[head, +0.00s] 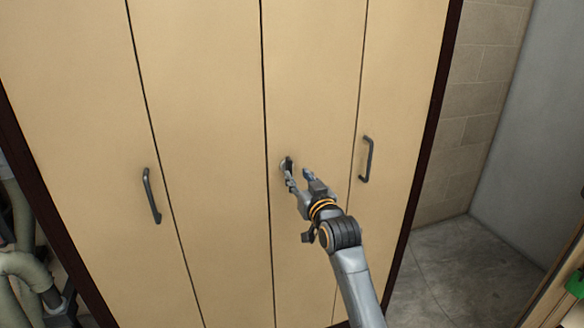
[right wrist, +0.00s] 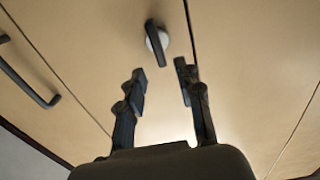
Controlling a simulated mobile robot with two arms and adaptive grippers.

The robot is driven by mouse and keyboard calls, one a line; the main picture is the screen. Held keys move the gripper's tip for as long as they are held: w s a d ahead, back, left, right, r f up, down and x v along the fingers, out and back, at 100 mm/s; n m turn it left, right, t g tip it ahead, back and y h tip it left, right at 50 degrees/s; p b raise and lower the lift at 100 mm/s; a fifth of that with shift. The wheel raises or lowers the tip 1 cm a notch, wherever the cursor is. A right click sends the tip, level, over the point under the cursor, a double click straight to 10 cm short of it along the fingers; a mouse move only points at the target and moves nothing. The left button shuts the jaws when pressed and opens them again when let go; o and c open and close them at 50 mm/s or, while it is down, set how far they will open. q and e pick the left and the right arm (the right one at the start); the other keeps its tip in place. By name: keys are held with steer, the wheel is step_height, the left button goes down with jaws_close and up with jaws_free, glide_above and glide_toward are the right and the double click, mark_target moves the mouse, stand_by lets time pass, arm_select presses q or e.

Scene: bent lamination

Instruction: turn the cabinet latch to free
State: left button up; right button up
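The cabinet latch (head: 287,164) is a small dark knob on a round pale plate, on a tan door near the middle seam of the cabinet (head: 200,120). In the right wrist view the latch (right wrist: 157,42) has a dark elongated handle, nearly upright and slightly tilted. My right gripper (head: 299,178) is open in front of the latch. In the right wrist view its two fingers (right wrist: 160,76) stand apart, with the latch beyond and between their tips. Whether a finger touches the latch is unclear. My left gripper is not in view.
Dark bar handles stand on the left door (head: 151,195) and right door (head: 366,159). A brick wall (head: 476,100) and grey floor (head: 450,265) lie right of the cabinet. A wooden edge (head: 555,285) with something green is at lower right.

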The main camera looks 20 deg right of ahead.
mark_target(291, 166)
steer(key=w, duration=0.4)
steer(key=shift+a, duration=0.1)
steer(key=shift+w, duration=0.75)
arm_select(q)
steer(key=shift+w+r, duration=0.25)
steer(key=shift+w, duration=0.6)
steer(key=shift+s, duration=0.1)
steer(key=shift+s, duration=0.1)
arm_select(e)
jaws_close()
